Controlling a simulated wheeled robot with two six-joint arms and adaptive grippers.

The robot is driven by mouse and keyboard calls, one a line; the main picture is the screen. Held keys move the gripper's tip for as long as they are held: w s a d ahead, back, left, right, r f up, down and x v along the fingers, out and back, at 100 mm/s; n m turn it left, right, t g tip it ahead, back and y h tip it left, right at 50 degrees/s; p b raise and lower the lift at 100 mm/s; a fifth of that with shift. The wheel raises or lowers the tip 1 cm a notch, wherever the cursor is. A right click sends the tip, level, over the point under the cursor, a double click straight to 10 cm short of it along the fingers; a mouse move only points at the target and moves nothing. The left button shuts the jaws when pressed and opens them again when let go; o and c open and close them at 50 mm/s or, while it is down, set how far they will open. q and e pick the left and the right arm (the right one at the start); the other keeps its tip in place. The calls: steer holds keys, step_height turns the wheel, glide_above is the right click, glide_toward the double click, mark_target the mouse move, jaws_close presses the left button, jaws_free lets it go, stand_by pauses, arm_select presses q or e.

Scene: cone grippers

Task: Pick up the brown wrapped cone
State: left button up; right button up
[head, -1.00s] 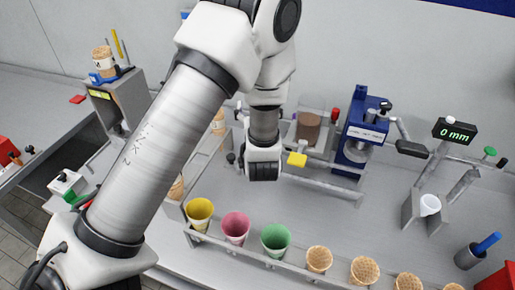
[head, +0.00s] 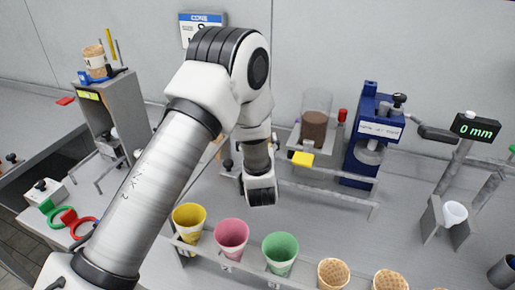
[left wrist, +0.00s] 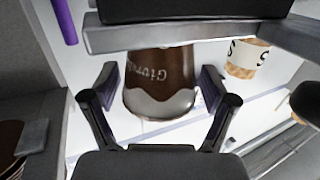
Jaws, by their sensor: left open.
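The brown wrapped cone (left wrist: 163,75) shows in the left wrist view, with white upside-down lettering and a pale wavy band near its lower end. It lies between the two fingers of my left gripper (left wrist: 160,90), which is open with a gap on each side of the cone. The cone's upper part is hidden behind a grey bar across the picture. In the head view my left arm reaches in from the left, its dark end (head: 260,191) above the bench. I cannot make out the brown cone there; the arm covers part of the rack. My right gripper is not in view.
Yellow (head: 189,220), pink (head: 232,238) and green (head: 280,252) cones stand in the front rack beside waffle cones (head: 333,272). A blue machine (head: 375,138) and a clear container with brown contents (head: 313,127) stand behind. A waffle-patterned wrapped cone (left wrist: 246,58) is right of the brown one.

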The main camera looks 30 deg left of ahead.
arm_select(q)
steer(key=shift+x, duration=1.15)
steer(key=shift+d, duration=0.1)
steer(key=c, duration=0.7)
steer(key=shift+r, duration=0.1)
